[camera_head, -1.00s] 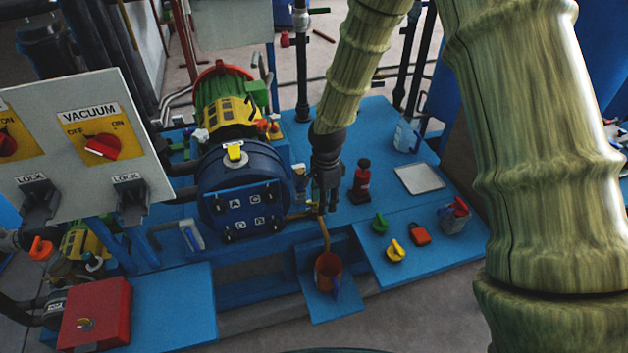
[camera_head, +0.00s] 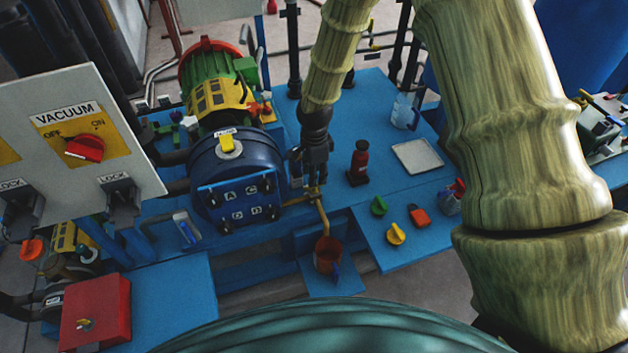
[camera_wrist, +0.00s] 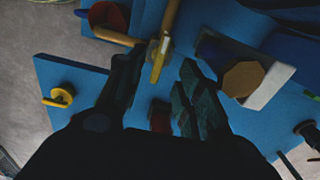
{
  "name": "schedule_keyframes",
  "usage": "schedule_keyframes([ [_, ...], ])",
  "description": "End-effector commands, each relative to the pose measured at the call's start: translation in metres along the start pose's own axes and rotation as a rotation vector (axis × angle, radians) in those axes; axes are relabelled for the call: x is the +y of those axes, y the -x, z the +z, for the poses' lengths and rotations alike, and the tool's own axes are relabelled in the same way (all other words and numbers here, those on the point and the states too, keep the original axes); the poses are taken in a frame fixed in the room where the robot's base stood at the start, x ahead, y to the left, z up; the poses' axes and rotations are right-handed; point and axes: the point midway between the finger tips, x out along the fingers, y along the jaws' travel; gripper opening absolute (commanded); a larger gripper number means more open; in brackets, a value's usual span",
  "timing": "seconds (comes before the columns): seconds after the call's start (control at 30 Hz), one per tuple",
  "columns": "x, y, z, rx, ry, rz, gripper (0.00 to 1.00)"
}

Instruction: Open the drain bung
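A brass drain pipe (camera_head: 322,218) comes out to the right of the blue round vessel (camera_head: 228,182) and bends down towards a red cup (camera_head: 328,254). In the wrist view the pipe (camera_wrist: 116,37) carries a flat yellow handle (camera_wrist: 159,62), which seems to be the bung's. My gripper (camera_head: 313,186) points down just above this fitting. In the wrist view my gripper (camera_wrist: 158,72) has its two dark fingers apart, with the handle in the gap near the tips. I see no clear contact. The fingers hide much of the fitting in the head view.
Right of the fitting, a blue plate holds a green knob (camera_head: 379,206), a yellow knob (camera_head: 396,234) and a red padlock (camera_head: 419,217). A dark red bottle (camera_head: 359,162) stands behind. A vacuum switch panel (camera_head: 75,140) is at left. The cup sits on a low blue shelf (camera_head: 345,285).

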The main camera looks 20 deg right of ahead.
Motion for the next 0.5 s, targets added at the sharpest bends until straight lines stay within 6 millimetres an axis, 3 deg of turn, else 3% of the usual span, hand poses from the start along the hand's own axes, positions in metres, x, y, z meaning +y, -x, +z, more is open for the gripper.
schedule_keyframes([
  [0.2,0.0,-0.025,0.001,0.0,0.002,0.001,0.36],
  [0.5,0.0,-0.043,0.001,0.0,0.001,0.001,0.36],
])
